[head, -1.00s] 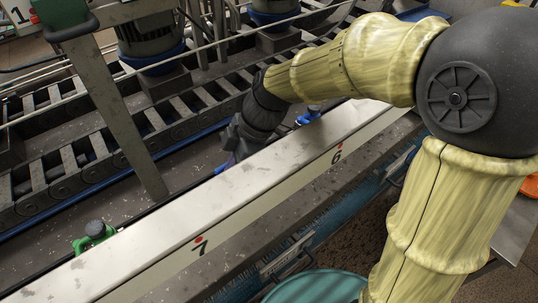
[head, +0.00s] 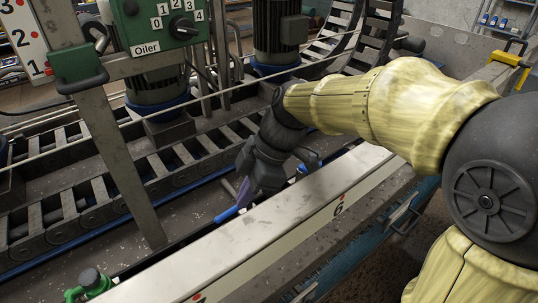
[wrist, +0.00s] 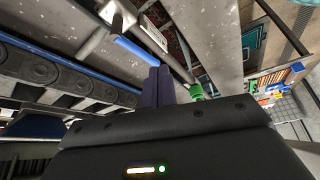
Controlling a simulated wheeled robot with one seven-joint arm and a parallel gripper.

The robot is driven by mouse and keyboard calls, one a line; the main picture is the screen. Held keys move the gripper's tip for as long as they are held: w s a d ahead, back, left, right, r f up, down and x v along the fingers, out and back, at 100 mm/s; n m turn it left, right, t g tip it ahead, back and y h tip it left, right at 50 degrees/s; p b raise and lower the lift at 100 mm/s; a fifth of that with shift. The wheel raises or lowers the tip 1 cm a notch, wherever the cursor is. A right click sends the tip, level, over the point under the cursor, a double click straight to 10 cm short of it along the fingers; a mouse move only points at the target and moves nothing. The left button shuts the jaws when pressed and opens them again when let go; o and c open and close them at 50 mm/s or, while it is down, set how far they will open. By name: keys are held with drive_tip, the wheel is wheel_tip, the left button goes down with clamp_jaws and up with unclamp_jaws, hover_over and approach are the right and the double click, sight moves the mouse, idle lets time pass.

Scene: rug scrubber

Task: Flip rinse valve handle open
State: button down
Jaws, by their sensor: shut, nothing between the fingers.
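A blue lever handle (head: 228,214) lies low beside the pale metal rail in the head view, just in front of my gripper (head: 241,192). In the wrist view a long blue handle (wrist: 136,50) runs to a metal fitting, just beyond the fingertips of my gripper (wrist: 158,68). The dark purple fingers are together with nothing between them. I cannot tell whether they touch the handle. A green valve handle (head: 92,283) with a dark cap is farther along the rail at lower left, and green also shows in the wrist view (wrist: 197,92).
The pale rail (head: 240,245), marked 6, runs diagonally past the gripper. Behind it are a slatted conveyor (head: 100,195), a steel post (head: 108,150) and a green Oiler panel (head: 165,25). A thin cable (head: 210,85) crosses above the conveyor. The wet floor strip between is open.

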drive_tip(key=v, duration=1)
drive_tip(key=shift+r+b, duration=0.3)
drive_tip(key=shift+b, duration=0.05)
drive_tip(key=shift+d, duration=0.15)
wheel_tip(320, 180, up, 10)
drive_tip(key=p, duration=1)
